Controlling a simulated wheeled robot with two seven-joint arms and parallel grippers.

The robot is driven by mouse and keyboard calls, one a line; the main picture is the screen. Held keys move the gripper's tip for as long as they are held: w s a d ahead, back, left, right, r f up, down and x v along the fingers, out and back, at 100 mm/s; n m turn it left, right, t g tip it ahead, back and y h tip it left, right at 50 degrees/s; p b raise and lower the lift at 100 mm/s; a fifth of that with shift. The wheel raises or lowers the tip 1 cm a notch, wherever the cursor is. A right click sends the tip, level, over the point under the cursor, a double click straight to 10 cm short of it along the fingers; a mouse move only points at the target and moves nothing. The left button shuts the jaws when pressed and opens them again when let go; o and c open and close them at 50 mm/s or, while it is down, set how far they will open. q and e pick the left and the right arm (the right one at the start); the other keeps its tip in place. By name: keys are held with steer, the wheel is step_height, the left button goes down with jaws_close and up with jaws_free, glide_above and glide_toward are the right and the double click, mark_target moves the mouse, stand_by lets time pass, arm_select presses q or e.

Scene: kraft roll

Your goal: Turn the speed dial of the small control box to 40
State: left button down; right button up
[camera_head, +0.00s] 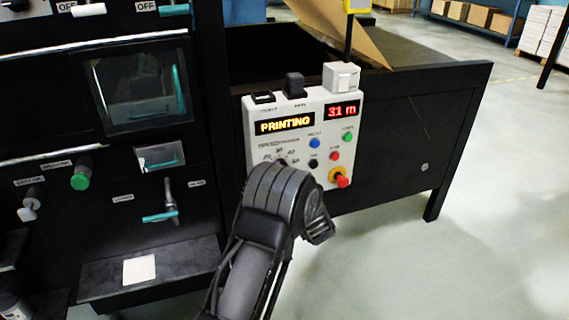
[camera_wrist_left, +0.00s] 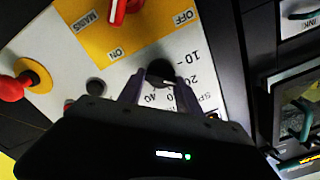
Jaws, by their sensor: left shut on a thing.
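The small control box (camera_head: 255,145) is a pale panel in the middle of the head view, with a lit "PRINTING" display and a red "31 m" display. Its speed dial is a black knob, seen in the left wrist view (camera_wrist_left: 160,69), with printed numbers such as 10, 20 and 40 around it. My left gripper (camera_wrist_left: 157,88) is shut on the dial, one finger on each side. In the head view my left gripper (camera_head: 284,185) covers most of the dial. The dial's exact setting is hard to read. My right gripper is not in view.
The box carries blue, green and red buttons and a red emergency knob on yellow (camera_head: 341,180) close to my left wrist. A yellow mains plate (camera_wrist_left: 140,30) with a red switch (camera_wrist_left: 121,8) lies near the dial. Black machine panels with levers (camera_head: 165,210) stand at the left.

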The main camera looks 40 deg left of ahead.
arm_select(q)
steer(key=m+p, duration=0.3)
steer(key=m, duration=0.1)
steer(key=shift+w+d+m, duration=0.1)
steer(key=shift+m, duration=0.2)
steer(key=m+p, duration=0.2)
steer(key=m, duration=0.2)
steer(key=shift+f+m, duration=0.1)
steer(key=shift+m, duration=0.2)
steer(key=m+p, duration=0.1)
steer(key=m, duration=0.3)
steer(key=shift+f+m, duration=0.15)
steer(key=shift+m, duration=0.15)
steer(key=m+p, duration=0.1)
steer(key=m, duration=0.4)
steer(key=shift+f, duration=0.15)
steer(key=c, duration=0.8)
jaws_free()
